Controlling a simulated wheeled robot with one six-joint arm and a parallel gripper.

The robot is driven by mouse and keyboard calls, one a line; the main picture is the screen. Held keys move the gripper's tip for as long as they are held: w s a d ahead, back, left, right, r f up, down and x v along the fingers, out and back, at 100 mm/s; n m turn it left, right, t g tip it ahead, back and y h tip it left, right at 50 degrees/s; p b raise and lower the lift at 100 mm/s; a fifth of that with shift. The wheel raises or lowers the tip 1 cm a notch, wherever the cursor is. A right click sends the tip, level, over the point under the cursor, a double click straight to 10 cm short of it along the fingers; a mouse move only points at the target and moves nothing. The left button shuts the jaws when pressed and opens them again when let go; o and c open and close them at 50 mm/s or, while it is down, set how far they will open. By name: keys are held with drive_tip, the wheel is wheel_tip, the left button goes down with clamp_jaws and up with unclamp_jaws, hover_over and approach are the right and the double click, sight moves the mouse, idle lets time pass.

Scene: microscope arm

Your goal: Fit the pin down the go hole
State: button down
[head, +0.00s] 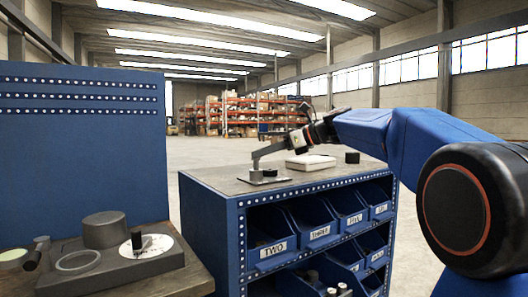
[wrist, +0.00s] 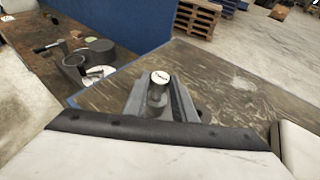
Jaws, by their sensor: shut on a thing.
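My gripper (head: 257,156) reaches in from the right over the blue cabinet's top. It is shut on the pin (wrist: 160,79), a grey cylinder with a white, lettered top. The pin looks roughly upright between the two grey fingers (wrist: 157,101) in the wrist view. In the head view its lower part is small and sits at or just above a thin dark plate (head: 280,180) on the cabinet top. A small black piece (head: 270,173) stands on the plate beside it. The go hole is not visible, and I cannot tell whether the pin's lower end is in it.
A pale box (head: 310,163) and a black cylinder (head: 352,157) are on the cabinet top, right of the plate. Labelled blue bins (head: 272,251) fill the front. At left, a bench holds a grey fixture (head: 110,272) with a white disc (head: 146,245), before a blue panel (head: 80,150).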

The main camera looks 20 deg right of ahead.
drive_tip(key=shift+f, duration=0.75)
drive_tip(key=c, duration=1.4)
unclamp_jaws()
drive_tip(key=shift+s+d, duration=0.1)
drive_tip(key=v, duration=1.7)
drive_tip(key=shift+s, duration=0.1)
